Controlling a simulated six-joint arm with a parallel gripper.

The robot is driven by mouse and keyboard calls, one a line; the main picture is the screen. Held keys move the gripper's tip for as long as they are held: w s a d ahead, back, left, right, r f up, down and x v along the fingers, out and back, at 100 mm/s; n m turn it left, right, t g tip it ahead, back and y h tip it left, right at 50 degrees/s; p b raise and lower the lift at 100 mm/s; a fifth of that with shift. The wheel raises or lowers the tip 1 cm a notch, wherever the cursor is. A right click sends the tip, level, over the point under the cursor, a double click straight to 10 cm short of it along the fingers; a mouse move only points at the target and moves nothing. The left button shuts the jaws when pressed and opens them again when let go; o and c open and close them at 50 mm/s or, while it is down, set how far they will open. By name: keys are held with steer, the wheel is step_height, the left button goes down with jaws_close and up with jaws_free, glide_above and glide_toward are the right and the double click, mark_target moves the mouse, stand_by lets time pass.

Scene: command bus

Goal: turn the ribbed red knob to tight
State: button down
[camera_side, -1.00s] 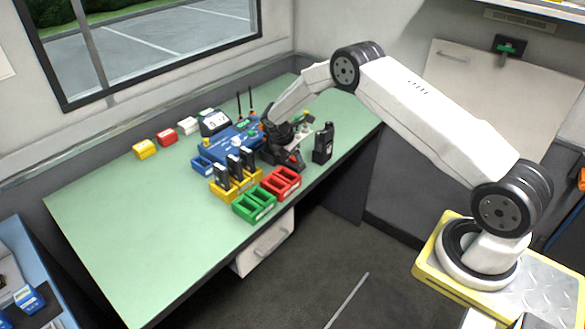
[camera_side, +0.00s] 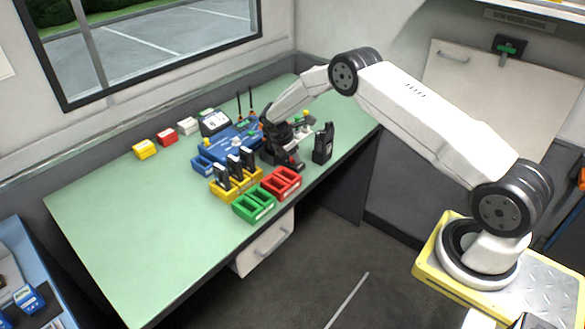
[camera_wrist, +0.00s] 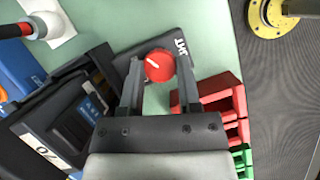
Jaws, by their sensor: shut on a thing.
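The red knob (camera_wrist: 158,66) shows in the wrist view between my fingertips, with a white pointer line slanting to the upper left. It sits on a dark base with white lettering (camera_wrist: 181,46), too small to read surely. My gripper (camera_wrist: 160,80) is shut on the knob, one finger at each side. In the side view my gripper (camera_side: 284,158) is low over the green bench, and the knob is hidden there. The knob's ribs cannot be made out.
Yellow (camera_side: 230,193), green (camera_side: 252,208) and red (camera_side: 281,185) trays stand close in front of my gripper, black handsets in the yellow one. A black radio (camera_side: 323,143) stands to the right, a blue box (camera_side: 229,146) behind left. The bench's left part (camera_side: 130,225) is clear.

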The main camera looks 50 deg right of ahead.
steer(key=shift+m+g, duration=0.7)
steer(key=shift+m, duration=1)
steer(key=shift+c, duration=1.5)
jaws_free()
steer(key=shift+w+y, duration=0.1)
steer(key=shift+y, duration=0.2)
steer(key=v, duration=0.7)
steer(key=shift+r, duration=0.35)
steer(key=shift+a, duration=0.15)
